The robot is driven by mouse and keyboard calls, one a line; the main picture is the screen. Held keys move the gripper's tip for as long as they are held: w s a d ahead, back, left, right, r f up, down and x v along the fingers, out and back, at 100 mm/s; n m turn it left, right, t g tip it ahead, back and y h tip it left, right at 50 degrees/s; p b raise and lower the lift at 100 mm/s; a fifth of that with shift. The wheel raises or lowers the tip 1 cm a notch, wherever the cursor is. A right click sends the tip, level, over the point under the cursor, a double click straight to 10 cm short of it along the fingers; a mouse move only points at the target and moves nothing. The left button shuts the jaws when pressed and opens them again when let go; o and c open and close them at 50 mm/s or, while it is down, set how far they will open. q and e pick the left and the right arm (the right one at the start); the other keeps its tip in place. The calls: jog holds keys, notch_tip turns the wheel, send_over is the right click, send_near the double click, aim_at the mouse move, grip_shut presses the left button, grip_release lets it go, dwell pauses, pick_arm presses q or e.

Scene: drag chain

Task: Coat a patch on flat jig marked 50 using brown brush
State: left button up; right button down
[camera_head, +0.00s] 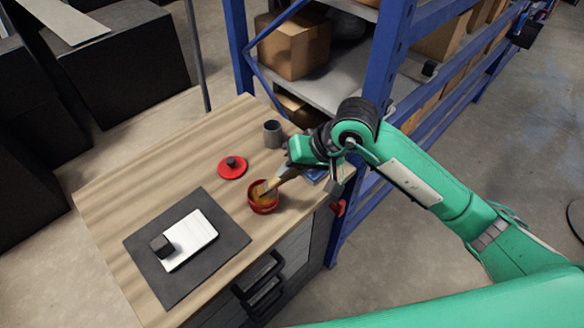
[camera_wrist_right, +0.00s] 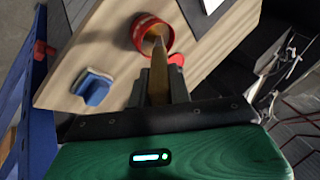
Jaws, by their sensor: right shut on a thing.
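My right gripper (camera_head: 287,171) is shut on the brown brush (camera_head: 271,184), beside the red pot. The brush slants down, its tip at the mouth of the red pot (camera_head: 263,208), which has something brownish-orange inside. In the right wrist view the brush (camera_wrist_right: 158,75) points at the red pot (camera_wrist_right: 139,42); I cannot tell if the tip touches the contents. A white flat jig (camera_head: 199,238) with a black block (camera_head: 161,245) at its left end lies on a dark mat (camera_head: 198,284). No number is readable on it. My left gripper is not in view.
A red lid with a black knob (camera_head: 232,167) and a grey cup (camera_head: 273,133) stand on the wooden table (camera_head: 118,187). A blue object (camera_wrist_right: 93,88) lies near the table's right edge. A blue shelf rack (camera_head: 384,70) with boxes stands close behind. The table's far left is clear.

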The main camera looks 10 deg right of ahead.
jog(key=shift+s+f+b, duration=0.1)
jog(key=shift+f+b, duration=0.05)
jog(key=shift+b, duration=0.5)
dwell(1.9)
jog(key=shift+r+p, duration=0.6)
jog(key=shift+r, duration=3)
jog(key=shift+d+f, duration=0.1)
